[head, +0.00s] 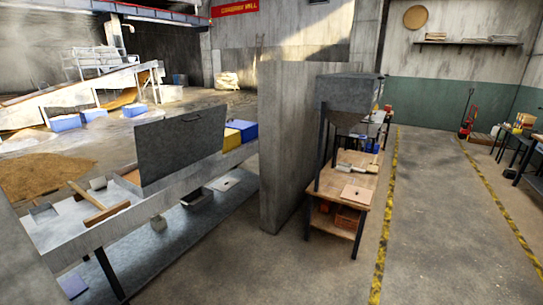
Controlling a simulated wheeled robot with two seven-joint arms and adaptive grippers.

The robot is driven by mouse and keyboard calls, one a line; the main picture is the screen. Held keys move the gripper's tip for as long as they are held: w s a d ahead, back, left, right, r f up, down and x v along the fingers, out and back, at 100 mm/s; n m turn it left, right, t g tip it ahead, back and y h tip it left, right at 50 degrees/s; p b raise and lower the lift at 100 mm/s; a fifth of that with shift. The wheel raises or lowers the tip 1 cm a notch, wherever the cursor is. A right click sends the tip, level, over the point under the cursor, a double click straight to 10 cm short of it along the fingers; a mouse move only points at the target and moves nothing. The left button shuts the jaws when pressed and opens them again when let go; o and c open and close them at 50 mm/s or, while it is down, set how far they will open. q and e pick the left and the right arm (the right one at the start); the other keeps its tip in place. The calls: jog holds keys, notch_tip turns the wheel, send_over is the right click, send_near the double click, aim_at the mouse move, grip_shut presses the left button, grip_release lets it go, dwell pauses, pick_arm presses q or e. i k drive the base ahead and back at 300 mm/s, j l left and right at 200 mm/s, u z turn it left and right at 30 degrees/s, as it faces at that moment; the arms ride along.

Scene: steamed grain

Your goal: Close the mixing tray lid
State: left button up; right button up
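The mixing tray (112,230) is a long pale metal trough on dark legs at the left in the head view. Its lid (180,150) is a flat dark grey panel with a bar handle near its upper edge. The lid stands up, slightly tilted, so the tray shows open on its left part. The tray's inside behind the lid is hidden. Neither of my grippers shows in this view.
A concrete partition (285,150) stands right of the tray. Beyond it is a wooden workbench (345,187) under a metal hopper (347,92). A lower shelf (165,245) runs under the tray. The floor aisle between the yellow lines (382,235) is clear.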

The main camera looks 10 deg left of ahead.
aim_at(165, 147)
jog(key=i+u, duration=0.4)
jog(key=i+l+u, duration=0.25)
jog(key=i+u, duration=0.15)
jog(key=i, duration=0.2)
jog(key=i+l+u, duration=0.4)
jog(key=i+j, duration=0.05)
jog(key=i, duration=0.05)
